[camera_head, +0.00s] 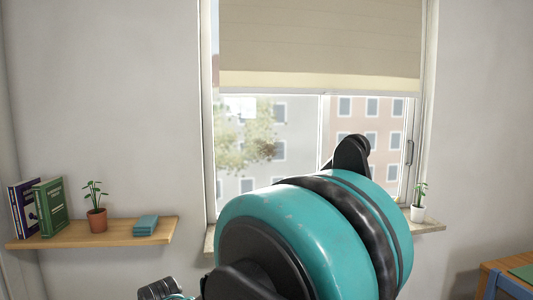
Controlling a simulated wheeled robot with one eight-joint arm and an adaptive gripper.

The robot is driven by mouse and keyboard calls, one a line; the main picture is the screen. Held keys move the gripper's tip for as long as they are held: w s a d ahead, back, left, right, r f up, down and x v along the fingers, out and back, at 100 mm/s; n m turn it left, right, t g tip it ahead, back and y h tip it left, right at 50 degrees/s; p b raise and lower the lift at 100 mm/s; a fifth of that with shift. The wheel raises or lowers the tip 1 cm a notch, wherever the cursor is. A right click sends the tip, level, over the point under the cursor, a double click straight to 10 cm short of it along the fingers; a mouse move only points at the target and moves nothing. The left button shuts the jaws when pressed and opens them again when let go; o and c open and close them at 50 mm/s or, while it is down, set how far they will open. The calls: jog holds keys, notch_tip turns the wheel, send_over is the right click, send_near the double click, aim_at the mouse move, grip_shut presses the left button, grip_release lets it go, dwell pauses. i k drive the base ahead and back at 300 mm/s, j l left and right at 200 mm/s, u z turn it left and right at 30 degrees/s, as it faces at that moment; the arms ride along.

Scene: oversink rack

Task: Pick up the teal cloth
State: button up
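The teal cloth (145,225) lies folded in a small flat stack near the right end of a wooden wall shelf (70,237), left of the window. Nothing touches it from above. My arm's large teal and black links fill the lower middle of the view, to the right of the cloth and apart from it in the picture. A dark ribbed part shows at the bottom edge below the shelf; I cannot tell what it is. I cannot make out my gripper's fingers in this view.
A potted plant (97,219) stands left of the cloth, and upright books (48,207) stand at the shelf's left end. A window (270,150) with a lowered blind (320,45) is behind my arm. A small white-potted plant (418,213) stands on the sill. A wooden table (490,268) is at lower right.

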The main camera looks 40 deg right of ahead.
aim_at(145, 225)
jog(key=k+z, duration=0.15)
jog(key=z, duration=0.25)
jog(key=k+j+z, duration=0.1)
jog(key=z, duration=0.25)
jog(key=k+l+z, duration=0.1)
jog(key=k+z, duration=0.15)
jog(key=z, duration=0.15)
jog(key=i+l+z, duration=0.15)
jog(key=z, duration=0.15)
jog(key=i+l+z, duration=0.3)
jog(key=i+j+u, duration=0.2)
jog(key=j, duration=0.2)
jog(key=j+u, duration=0.2)
jog(key=j, duration=0.25)
jog(key=i+j+u, duration=0.15)
jog(key=j, duration=0.2)
